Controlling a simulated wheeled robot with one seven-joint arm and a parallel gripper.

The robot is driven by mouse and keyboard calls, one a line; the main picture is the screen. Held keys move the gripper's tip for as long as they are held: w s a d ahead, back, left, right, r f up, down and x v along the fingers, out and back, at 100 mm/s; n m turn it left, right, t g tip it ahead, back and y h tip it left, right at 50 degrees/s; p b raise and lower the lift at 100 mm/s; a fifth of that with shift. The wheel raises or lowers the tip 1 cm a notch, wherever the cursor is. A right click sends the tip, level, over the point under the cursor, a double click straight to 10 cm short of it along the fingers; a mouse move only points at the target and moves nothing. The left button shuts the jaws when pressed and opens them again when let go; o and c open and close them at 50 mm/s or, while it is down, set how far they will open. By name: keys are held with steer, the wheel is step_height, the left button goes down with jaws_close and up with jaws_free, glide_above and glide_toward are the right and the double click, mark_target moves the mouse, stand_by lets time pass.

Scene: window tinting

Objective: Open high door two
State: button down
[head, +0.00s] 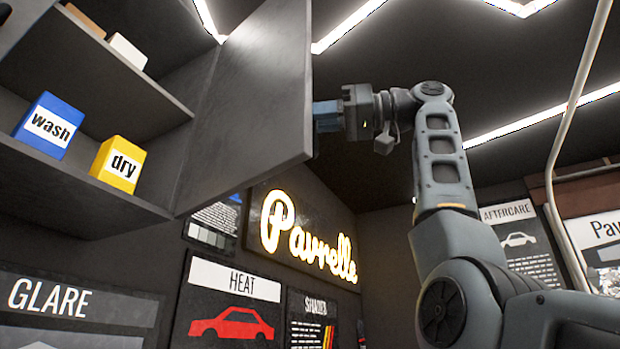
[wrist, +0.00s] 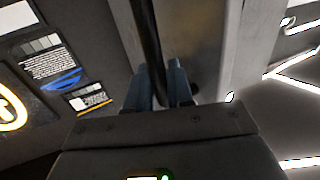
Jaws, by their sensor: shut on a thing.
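A dark grey high cabinet door (head: 255,95) stands swung open at the right side of the cabinet, its inner face towards the head camera. No number shows on it. My gripper (head: 318,116) is at the door's far right edge, its blue fingers partly hidden behind the door. In the wrist view my gripper (wrist: 160,88) has its two blue fingers around a dark bar-like door handle (wrist: 147,35), and it is shut on it. The door's face (wrist: 190,35) lies just beyond the fingers.
The open cabinet (head: 95,85) has shelves with a blue "wash" box (head: 48,125), a yellow "dry" box (head: 118,164), and an orange and a white box above. A lit "Pavrelle" sign (head: 305,240) and posters hang on the wall. A pale pole (head: 570,120) rises at right.

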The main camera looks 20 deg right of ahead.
steer(key=shift+w+d+g, duration=0.3)
steer(key=shift+w+d, duration=0.05)
steer(key=shift+w, duration=0.05)
steer(key=c, duration=1.2)
jaws_free()
steer(key=shift+o, duration=0.2)
steer(key=b+v, duration=0.2)
steer(key=v, duration=0.5)
steer(key=shift+d, duration=0.35)
steer(key=shift+s+f, duration=0.15)
